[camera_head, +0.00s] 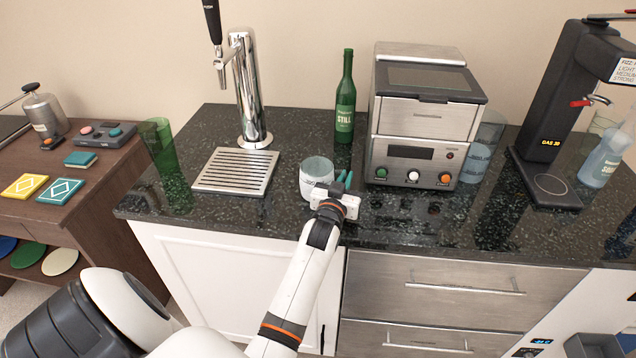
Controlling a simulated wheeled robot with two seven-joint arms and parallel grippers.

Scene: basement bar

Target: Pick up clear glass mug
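The clear glass mug (316,171) stands upright on the dark speckled counter, just right of the metal drip tray. My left gripper (344,180) is low over the counter at the mug's right front side, its teal-tipped fingers pointing away from me. The fingertips show close together beside the mug's right wall. The mug's handle is not clearly visible, and I cannot tell whether anything is between the fingers. The gripper body covers the lower front of the mug. My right gripper is not in view.
A chrome tap (244,90) rises behind the drip tray (236,171). A green bottle (345,105) stands behind the mug. A steel machine (423,115) is close on the right. A green glass (160,145) is at the left edge. The front counter right of my gripper is clear.

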